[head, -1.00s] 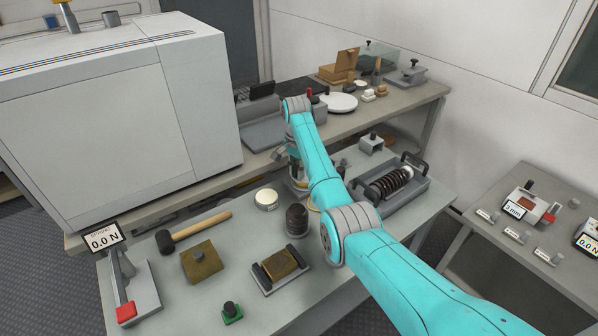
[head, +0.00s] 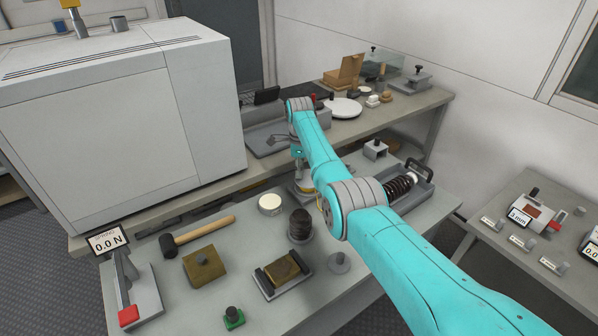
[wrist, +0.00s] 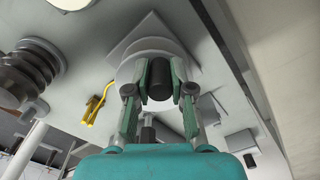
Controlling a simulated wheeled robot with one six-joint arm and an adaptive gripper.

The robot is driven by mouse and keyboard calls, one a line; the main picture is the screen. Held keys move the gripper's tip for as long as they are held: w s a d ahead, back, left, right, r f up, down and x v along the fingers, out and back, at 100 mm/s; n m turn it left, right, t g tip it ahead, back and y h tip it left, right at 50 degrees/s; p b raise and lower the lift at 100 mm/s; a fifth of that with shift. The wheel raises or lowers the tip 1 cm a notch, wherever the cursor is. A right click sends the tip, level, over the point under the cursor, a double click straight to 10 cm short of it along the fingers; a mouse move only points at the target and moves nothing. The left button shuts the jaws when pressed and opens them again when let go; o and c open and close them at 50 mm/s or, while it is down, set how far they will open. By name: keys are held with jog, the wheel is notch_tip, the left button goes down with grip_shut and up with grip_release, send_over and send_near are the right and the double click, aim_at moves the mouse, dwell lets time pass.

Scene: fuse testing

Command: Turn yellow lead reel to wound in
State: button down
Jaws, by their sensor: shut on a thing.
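In the wrist view a pale round reel (wrist: 128,72) sits on a square grey plate (wrist: 147,32), with a dark cylindrical knob (wrist: 158,82) standing out from it. My gripper (wrist: 159,84) is shut on this knob, one green finger on each side. A yellow lead end (wrist: 97,104) hangs beside the reel on the left. In the head view my teal arm reaches down to the middle of the bench and hides most of the reel and gripper. How far the lead is wound cannot be told.
A dark ribbed stack (head: 300,222) stands close to my arm. A spring in a grey tray (head: 415,196) lies to the right. A white cabinet (head: 120,120) stands behind left.

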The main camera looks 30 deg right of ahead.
jog(key=m, duration=0.2)
jog(key=d+m, duration=0.1)
jog(key=m, duration=0.2)
jog(key=shift+w+d+m, duration=0.25)
jog(key=shift+w+m, duration=0.05)
jog(key=shift+w, duration=0.05)
dwell(0.4)
jog(key=c, duration=1)
grip_release()
notch_tip(320, 180, up, 12)
